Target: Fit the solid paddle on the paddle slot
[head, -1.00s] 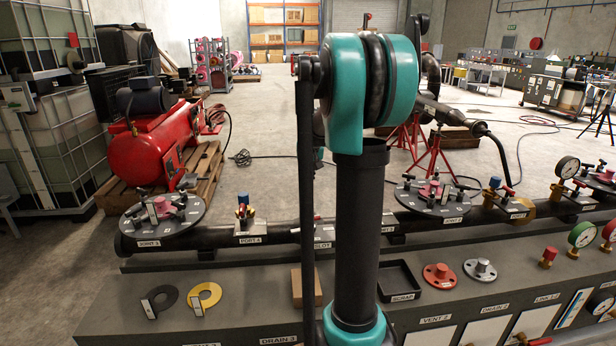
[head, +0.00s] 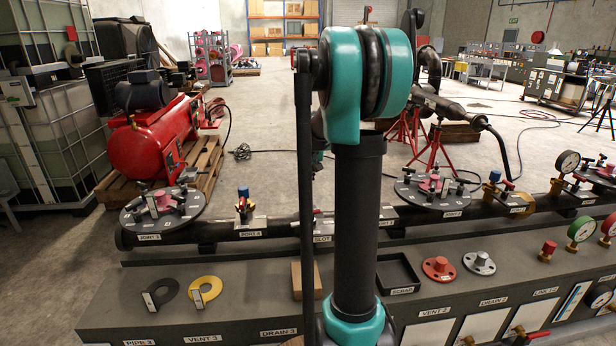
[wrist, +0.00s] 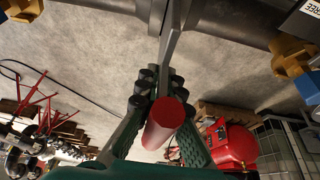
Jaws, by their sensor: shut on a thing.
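My gripper (wrist: 160,82) is at the centre of the wrist view, its dark green fingers with black pads closed in. It is shut on a red cylinder (wrist: 163,128), whose round end faces the camera. A grey bar (wrist: 174,38) runs up from the fingertips towards the pipe. I cannot tell whether the red cylinder and bar belong to the solid paddle. In the head view a SLOT label (head: 322,239) shows on the pipe, with the slot itself mostly hidden behind my arm.
A tan block (head: 309,281) and the black scrap tray (head: 400,271) stand beside my arm. Bare bench lies around the ring paddles.

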